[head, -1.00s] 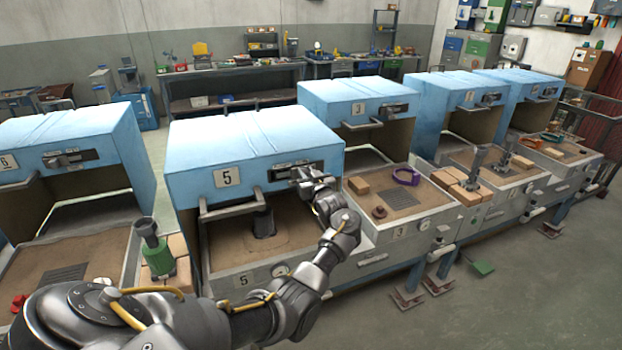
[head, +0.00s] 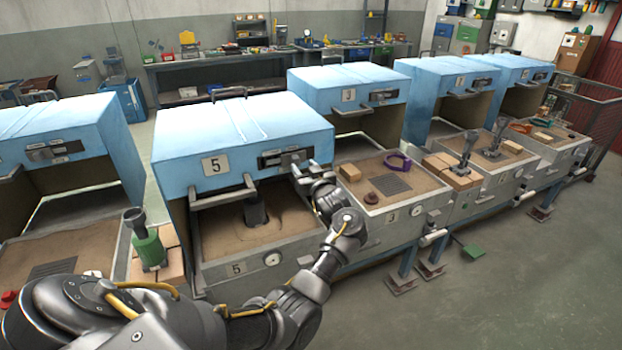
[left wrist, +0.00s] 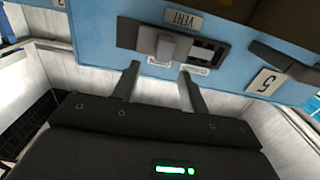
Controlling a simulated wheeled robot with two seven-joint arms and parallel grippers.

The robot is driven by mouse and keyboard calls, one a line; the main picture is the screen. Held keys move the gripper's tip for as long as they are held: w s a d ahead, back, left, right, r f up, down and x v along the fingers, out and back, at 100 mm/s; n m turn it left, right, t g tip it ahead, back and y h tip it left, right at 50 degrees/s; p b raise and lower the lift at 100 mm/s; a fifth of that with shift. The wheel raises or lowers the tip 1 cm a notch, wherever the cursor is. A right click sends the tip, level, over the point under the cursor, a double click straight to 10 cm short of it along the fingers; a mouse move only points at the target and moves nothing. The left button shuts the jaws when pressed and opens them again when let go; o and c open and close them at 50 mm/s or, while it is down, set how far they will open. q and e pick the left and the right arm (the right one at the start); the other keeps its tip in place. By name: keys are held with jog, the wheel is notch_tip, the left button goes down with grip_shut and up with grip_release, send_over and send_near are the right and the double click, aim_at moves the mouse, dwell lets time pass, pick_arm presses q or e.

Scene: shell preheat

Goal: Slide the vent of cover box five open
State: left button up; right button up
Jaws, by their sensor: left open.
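Cover box five (head: 243,140) is a blue hood with a "5" plate and a lower front handle. Its vent (head: 270,160) is a dark strip with a grey slide and knob on the front's right side. In the left wrist view, upside down, the slide's knob (left wrist: 166,46) sits beside dark uncovered slots (left wrist: 207,52). My left gripper (head: 304,171) is open just in front of the vent. In the wrist view its fingertips (left wrist: 158,70) are apart, with the knob between their lines; I see no contact. My right gripper is out of view.
Below the hood is a sand bed (head: 225,232) with a dark post (head: 256,210). A green tool (head: 148,247) stands on bricks at the left. Box three's tray (head: 422,187), with a purple ring (head: 398,161), lies right of my arm. Open floor is at the lower right.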

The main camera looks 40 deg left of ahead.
pick_arm(q)
jog(key=shift+b+v, duration=0.45)
jog(key=shift+v, duration=2.25)
